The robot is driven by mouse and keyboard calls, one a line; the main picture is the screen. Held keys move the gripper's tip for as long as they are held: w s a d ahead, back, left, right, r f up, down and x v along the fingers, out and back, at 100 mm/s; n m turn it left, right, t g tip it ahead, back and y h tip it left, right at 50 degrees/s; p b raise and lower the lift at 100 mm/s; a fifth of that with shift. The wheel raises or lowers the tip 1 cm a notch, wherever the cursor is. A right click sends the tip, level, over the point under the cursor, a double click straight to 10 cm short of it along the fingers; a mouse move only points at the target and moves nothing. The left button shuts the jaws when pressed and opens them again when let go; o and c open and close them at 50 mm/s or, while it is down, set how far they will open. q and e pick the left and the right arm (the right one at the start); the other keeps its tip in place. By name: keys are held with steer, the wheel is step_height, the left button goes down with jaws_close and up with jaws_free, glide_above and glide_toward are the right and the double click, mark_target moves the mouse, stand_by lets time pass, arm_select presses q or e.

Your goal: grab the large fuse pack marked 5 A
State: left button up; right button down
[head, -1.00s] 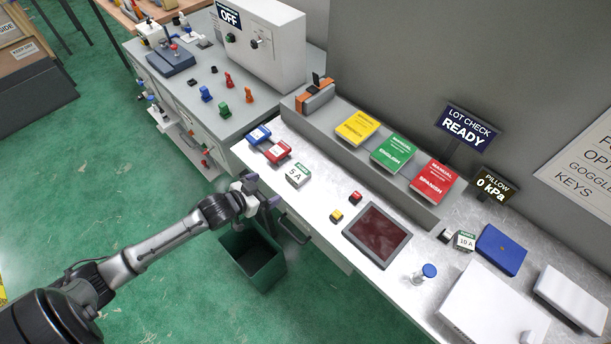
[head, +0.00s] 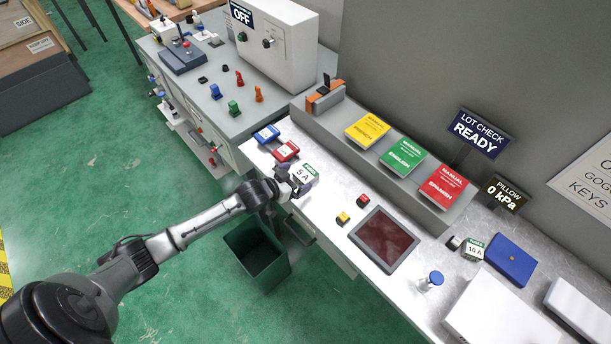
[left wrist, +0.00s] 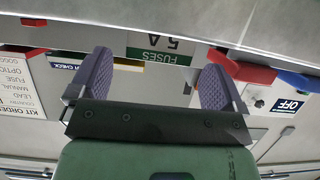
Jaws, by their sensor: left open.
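The large fuse pack marked 5 A (head: 306,173) is a white box with a green strip, lying near the front edge of the white worktop. My left gripper (head: 292,184) is open at the pack's near side, and its fingers partly cover the pack in the head view. My right gripper is not in view.
A red pack (head: 286,150) and a blue pack (head: 266,134) lie just beyond the 5 A pack. A small 10 A pack (head: 474,248) lies far right. Small red and yellow blocks and a dark tray (head: 384,240) lie to the right. A green bin (head: 256,254) stands below the edge.

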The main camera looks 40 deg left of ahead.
mark_target(304, 174)
arm_select(q)
steer(key=shift+x, duration=2.35)
steer(key=shift+d+r, duration=0.15)
steer(key=c, duration=1)
